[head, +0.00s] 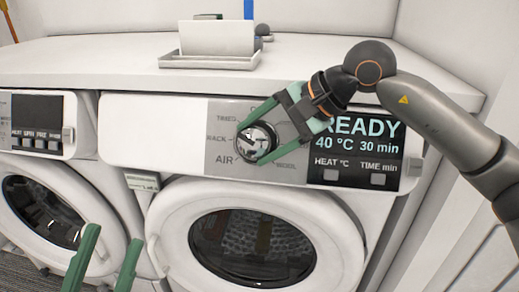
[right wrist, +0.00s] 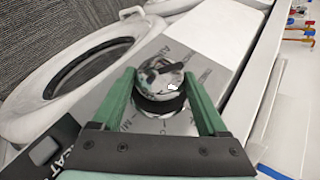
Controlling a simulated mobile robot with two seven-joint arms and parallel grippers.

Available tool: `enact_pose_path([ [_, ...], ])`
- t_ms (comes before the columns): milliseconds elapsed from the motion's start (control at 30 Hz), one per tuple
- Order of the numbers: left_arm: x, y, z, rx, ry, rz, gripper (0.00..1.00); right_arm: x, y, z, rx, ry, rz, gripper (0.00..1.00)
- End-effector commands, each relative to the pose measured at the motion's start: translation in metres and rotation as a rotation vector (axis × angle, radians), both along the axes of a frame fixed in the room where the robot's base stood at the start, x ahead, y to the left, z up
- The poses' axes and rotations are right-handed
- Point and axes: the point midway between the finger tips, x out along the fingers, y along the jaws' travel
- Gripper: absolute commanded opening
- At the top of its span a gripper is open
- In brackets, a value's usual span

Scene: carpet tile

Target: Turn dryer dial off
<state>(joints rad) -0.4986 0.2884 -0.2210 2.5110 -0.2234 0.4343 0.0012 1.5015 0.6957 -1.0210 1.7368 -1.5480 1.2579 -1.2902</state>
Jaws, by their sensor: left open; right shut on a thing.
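The dryer dial (head: 256,143) is a round chrome knob on the grey panel of the dryer (head: 150,130). Labels around it include TIMED, RACK, AIR and WOOL; where the dial points is hard to tell. My right gripper (head: 262,138) reaches in from the right and is shut on the dial, one green finger on each side. In the right wrist view the dial (right wrist: 158,88) sits between the two fingers of my right gripper (right wrist: 160,76). My left gripper (head: 114,236) is open and empty at the lower left, in front of the machines.
The dryer display (head: 357,138) reads READY, 40 °C, 30 min. A second machine (head: 45,190) stands to the left. A tray (head: 211,63) holding a white block lies on the white top (head: 100,55). A wall is close on the right.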

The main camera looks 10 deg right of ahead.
Motion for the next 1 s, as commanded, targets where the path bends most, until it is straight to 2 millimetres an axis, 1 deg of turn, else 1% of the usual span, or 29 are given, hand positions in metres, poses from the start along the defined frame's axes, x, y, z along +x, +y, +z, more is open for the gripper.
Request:
enact_pose_path([
  [33, 0.000, -0.001, -0.012, -0.004, 0.004, -0.006, 0.47, 0.000, -0.001, -0.005, 0.022, -0.010, -0.012, 0.21],
  [167, 0.001, -0.002, -0.031, -0.020, 0.020, -0.026, 0.47, 0.000, -0.001, -0.008, 0.084, -0.030, -0.045, 0.21],
  [300, 0.002, -0.004, -0.063, -0.038, 0.046, -0.053, 0.47, -0.002, -0.002, -0.013, 0.184, -0.063, -0.097, 0.21],
  [400, 0.003, -0.007, -0.085, -0.013, 0.049, -0.046, 0.47, -0.003, -0.002, -0.013, 0.264, -0.090, -0.140, 0.21],
  [500, 0.004, -0.010, -0.100, 0.006, 0.051, -0.038, 0.47, -0.003, -0.002, -0.013, 0.345, -0.114, -0.183, 0.21],
  [600, 0.005, -0.012, -0.112, 0.019, 0.060, -0.032, 0.47, -0.004, -0.002, -0.012, 0.424, -0.140, -0.225, 0.21],
  [700, 0.005, -0.013, -0.118, 0.023, 0.063, -0.028, 0.47, -0.005, -0.002, -0.012, 0.504, -0.166, -0.267, 0.21],
  [1000, 0.005, -0.014, -0.119, 0.015, 0.066, -0.025, 0.47, -0.007, 0.000, -0.012, 0.722, -0.230, -0.382, 0.21],
])
